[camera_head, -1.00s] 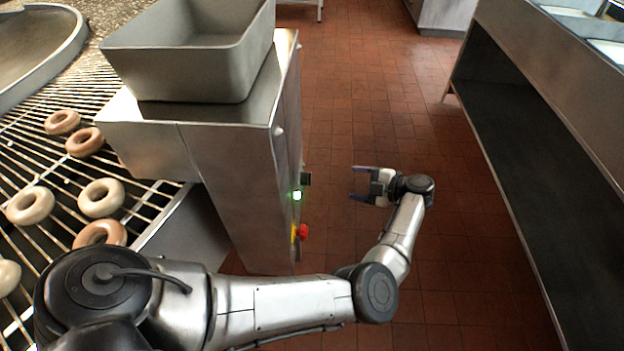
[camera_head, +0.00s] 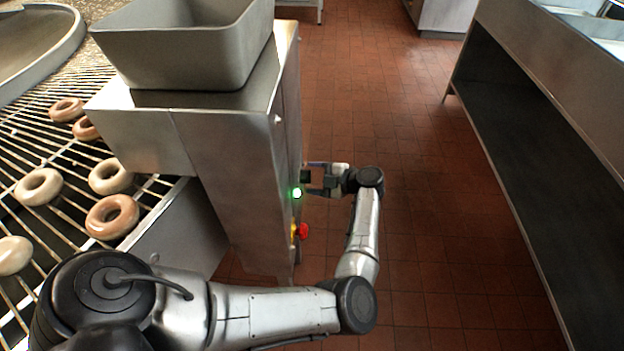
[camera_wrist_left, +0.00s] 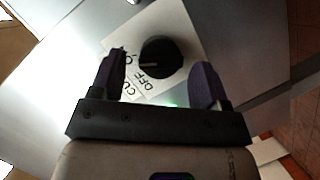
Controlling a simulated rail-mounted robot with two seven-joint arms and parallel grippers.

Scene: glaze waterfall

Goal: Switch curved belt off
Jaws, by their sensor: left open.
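A black round knob (camera_wrist_left: 160,57) with a pale pointer line sits on a white label on the steel panel. The label reads "OFF" and part of a word starting "CU"; the rest is hidden. The knob also shows dark on the side of the steel cabinet in the head view (camera_head: 305,176). My left gripper (camera_head: 311,179) is open at the cabinet's side. In the wrist view its two dark fingers (camera_wrist_left: 160,66) stand on either side of the knob, with gaps showing. The curved wire belt (camera_head: 75,165) carries several glazed rings. My right gripper is out of view.
A lit green light (camera_head: 297,193) and a red button (camera_head: 303,230) sit below the knob on the steel cabinet (camera_head: 232,185). A grey hopper (camera_head: 180,55) stands on top. Tiled floor (camera_head: 430,230) is clear up to the steel counter (camera_head: 545,140) at right.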

